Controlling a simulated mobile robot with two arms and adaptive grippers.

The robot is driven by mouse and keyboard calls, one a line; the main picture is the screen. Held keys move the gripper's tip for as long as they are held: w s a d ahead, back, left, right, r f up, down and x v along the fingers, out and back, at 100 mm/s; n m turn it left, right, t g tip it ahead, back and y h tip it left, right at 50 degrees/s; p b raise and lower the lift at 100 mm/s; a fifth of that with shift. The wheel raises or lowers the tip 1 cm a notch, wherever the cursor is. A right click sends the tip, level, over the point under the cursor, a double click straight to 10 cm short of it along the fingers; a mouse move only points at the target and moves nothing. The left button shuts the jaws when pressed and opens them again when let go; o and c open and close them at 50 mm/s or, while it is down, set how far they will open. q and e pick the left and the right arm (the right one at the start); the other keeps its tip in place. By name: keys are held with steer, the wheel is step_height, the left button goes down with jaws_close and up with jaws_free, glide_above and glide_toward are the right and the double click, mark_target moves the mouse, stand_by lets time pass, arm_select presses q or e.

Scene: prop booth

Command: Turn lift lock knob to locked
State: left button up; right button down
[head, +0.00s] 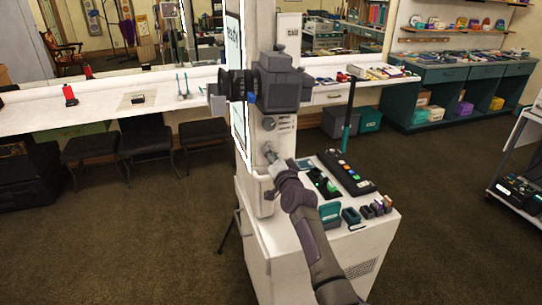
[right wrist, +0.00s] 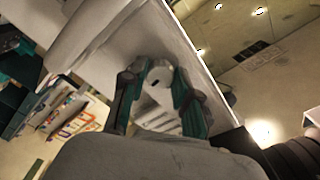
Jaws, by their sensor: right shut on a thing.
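The lift lock knob (right wrist: 158,78) is a pale round knob with a small dark mark on its face. It sits on the white column (head: 256,190). In the right wrist view it lies between the two teal-and-dark fingers of my right gripper (right wrist: 157,88), which is shut on it. In the head view my right gripper (head: 273,157) reaches the front of the column from below right and mostly hides what it holds. I cannot read the knob's setting. My left gripper is not in view.
A dark camera-like unit (head: 279,80) is mounted on the column above my gripper. A button panel (head: 346,172) and small boxes (head: 351,216) lie on the white cabinet (head: 290,238) right beside my arm.

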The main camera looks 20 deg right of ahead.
steer(key=shift+f+m, duration=0.1)
steer(key=shift+m, duration=0.8)
steer(key=c, duration=0.8)
jaws_free()
steer(key=shift+c, duration=0.2)
steer(key=s, duration=1.2)
steer(key=shift+d+f, duration=0.15)
steer(key=shift+d, duration=0.05)
